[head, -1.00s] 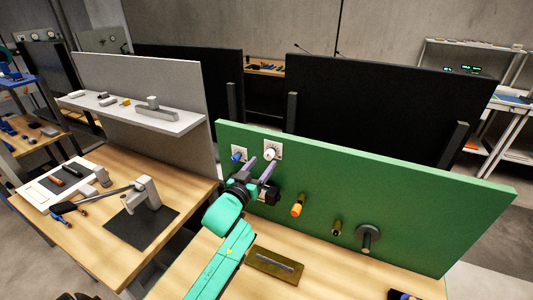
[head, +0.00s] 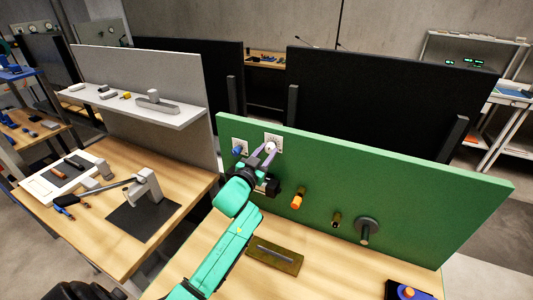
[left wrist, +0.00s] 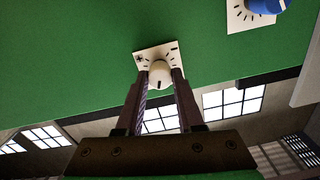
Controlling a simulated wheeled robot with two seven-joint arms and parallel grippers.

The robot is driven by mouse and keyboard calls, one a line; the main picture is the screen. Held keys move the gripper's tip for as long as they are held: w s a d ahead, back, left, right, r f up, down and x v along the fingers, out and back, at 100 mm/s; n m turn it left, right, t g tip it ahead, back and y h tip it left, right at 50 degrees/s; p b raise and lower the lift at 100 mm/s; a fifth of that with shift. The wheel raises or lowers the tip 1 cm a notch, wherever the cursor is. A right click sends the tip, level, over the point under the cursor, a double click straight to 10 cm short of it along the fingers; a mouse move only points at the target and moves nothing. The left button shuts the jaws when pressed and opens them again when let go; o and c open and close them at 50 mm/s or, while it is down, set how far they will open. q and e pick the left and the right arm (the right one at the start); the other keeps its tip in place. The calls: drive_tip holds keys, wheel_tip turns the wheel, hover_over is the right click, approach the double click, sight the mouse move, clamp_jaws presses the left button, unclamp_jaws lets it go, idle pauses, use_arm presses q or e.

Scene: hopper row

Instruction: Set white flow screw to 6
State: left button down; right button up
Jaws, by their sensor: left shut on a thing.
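The white flow screw (head: 271,147) is a round white knob on a white scale plate (head: 279,139), fixed to the upright green panel (head: 400,190). My left gripper (head: 263,153) is at the knob, with its two fingers on either side of it. In the left wrist view the left gripper (left wrist: 161,80) is shut on the white knob (left wrist: 159,74), which has a dark mark on its face. Tick marks show on the scale plate (left wrist: 144,53) around the knob; its digits are too small to read. My right gripper is not in view.
A blue knob (head: 238,149) on its own plate sits just left of the white one; it also shows in the left wrist view (left wrist: 264,6). An orange-tipped knob (head: 297,200), a small dark one (head: 336,219) and a grey disc (head: 367,229) project from the panel farther right.

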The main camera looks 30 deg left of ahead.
use_arm(q)
drive_tip(key=shift+m, duration=0.4)
drive_tip(key=c, duration=0.5)
unclamp_jaws()
drive_tip(key=shift+s+f, duration=0.15)
drive_tip(key=shift+s, duration=0.3)
drive_tip(key=s+b, duration=0.1)
drive_tip(key=s, duration=0.3)
drive_tip(key=s+b, duration=0.2)
drive_tip(key=s, duration=0.3)
drive_tip(key=s+b, duration=0.1)
drive_tip(key=s, duration=0.3)
drive_tip(key=shift+s+d, duration=0.3)
drive_tip(key=shift+d, duration=0.1)
